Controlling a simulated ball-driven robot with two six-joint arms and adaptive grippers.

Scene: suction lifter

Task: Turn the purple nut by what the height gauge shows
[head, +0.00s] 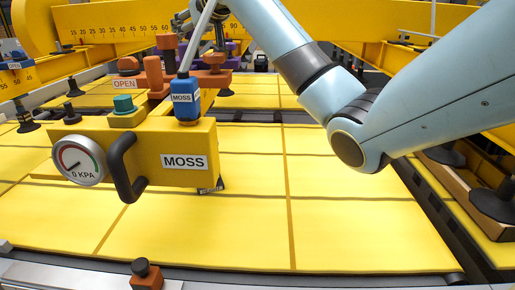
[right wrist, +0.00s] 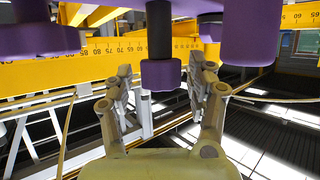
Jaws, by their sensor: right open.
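In the right wrist view, a purple nut (right wrist: 160,74) hangs at the lower end of a dark upright rod. My right gripper (right wrist: 161,88) is open, one finger on each side of the nut; I cannot tell whether they touch it. Behind it runs a yellow beam with a numbered scale (right wrist: 130,50). A scale also shows on the yellow beam in the head view (head: 120,40). I see no pointer, and cannot tell which is the height gauge. My left gripper is not seen.
Other purple parts crowd the nut at left (right wrist: 40,38) and right (right wrist: 250,35). A yellow block labelled MOSS (head: 205,140) carries a dial reading 0 KPA (head: 79,160) and a black handle (head: 122,170). Yellow panels (head: 350,225) lie below. Suction cups (head: 490,203) stand at right.

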